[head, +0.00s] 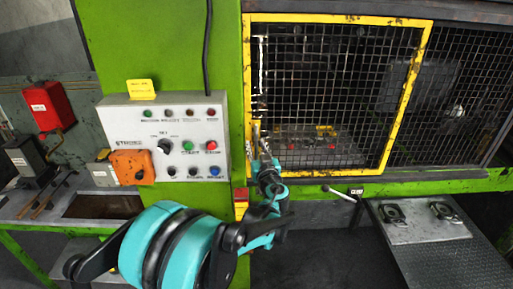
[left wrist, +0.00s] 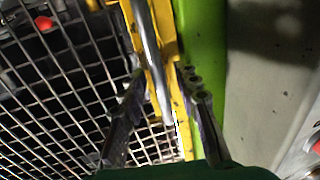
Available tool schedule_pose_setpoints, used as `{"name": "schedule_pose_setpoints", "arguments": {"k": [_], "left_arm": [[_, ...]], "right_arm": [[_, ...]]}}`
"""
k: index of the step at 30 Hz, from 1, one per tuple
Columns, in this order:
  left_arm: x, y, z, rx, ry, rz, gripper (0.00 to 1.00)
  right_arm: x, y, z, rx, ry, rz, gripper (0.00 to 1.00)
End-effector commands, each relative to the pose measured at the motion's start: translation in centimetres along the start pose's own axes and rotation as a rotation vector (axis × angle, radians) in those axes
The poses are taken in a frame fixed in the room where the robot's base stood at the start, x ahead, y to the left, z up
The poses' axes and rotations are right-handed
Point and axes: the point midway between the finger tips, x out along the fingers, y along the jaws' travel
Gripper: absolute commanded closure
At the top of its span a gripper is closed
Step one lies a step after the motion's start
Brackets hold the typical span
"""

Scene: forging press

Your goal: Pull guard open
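The guard is a yellow-framed mesh panel (head: 340,18) across the front of the press, and its frame stands against the press opening in the head view. A grey metal bar handle (left wrist: 150,45) runs along its yellow left edge in the left wrist view. My left gripper (head: 261,130) is at the guard's left edge, low on the frame. In the left wrist view its fingers (left wrist: 162,70) are apart, one on each side of the handle, with room visible between. Exact contact is hard to tell. My right gripper is not in view.
A control panel (head: 165,112) with buttons is on the green column (head: 150,50) left of the guard. Fixed mesh (head: 460,90) continues to the right. A dark table (head: 440,262) with a metal plate stands at lower right.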

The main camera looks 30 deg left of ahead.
Motion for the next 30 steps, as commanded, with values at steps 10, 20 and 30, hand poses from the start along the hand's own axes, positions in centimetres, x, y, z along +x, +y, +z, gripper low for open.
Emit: {"name": "schedule_pose_setpoints", "arguments": {"k": [10, 20, 30], "left_arm": [[0.0, 0.0, 0.0, 0.000, 0.000, 0.000, 1.00], [-0.3, 1.5, 0.0, 0.000, 0.000, 0.005, 1.00], [-2.1, 10.3, 0.1, 0.000, 0.000, 0.011, 1.00]], "right_arm": [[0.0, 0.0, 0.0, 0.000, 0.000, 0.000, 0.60], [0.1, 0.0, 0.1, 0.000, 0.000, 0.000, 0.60], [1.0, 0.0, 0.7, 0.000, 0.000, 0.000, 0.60]]}}
